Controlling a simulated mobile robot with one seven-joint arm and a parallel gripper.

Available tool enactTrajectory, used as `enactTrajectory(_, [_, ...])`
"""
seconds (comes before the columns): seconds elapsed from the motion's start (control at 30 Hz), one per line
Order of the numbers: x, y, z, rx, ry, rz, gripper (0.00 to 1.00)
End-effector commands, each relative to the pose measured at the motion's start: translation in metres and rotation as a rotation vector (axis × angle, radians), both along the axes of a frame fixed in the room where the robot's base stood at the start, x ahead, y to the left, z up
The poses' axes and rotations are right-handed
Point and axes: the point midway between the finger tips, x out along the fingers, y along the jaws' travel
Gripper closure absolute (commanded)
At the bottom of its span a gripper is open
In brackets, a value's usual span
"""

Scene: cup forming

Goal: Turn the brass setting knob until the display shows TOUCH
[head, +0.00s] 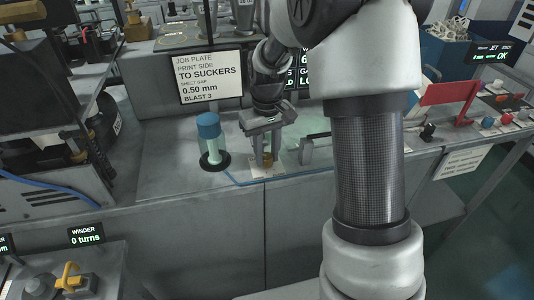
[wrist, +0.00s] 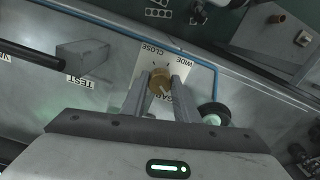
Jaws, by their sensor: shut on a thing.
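The brass knob (wrist: 159,82) sits on a pale dial plate (wrist: 150,60) marked CLOSE and WIDE; a third word is partly covered. In the wrist view my gripper (wrist: 160,86) has one finger on each side of the knob and is shut on it. In the head view my gripper (head: 266,150) points down over the bench, with the knob (head: 268,158) small between its fingers. A dark display (head: 304,72) with green and white text stands behind my arm. My arm hides most of its text; only fragments such as "LO" show.
A blue-capped cylinder (head: 208,140) stands on a black ring left of the gripper. A blue hose (head: 235,181) runs along the bench front. A grey block (wrist: 83,57) and a TEST label lie near the knob. A job plate sign (head: 210,77) stands behind.

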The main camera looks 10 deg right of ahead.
Motion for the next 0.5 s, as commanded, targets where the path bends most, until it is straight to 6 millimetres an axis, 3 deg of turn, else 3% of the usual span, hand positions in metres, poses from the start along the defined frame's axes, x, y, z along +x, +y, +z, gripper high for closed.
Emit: enactTrajectory(0.5, [0.0001, 0.0011, 0.0012, 0.000, 0.000, -0.329, 0.95])
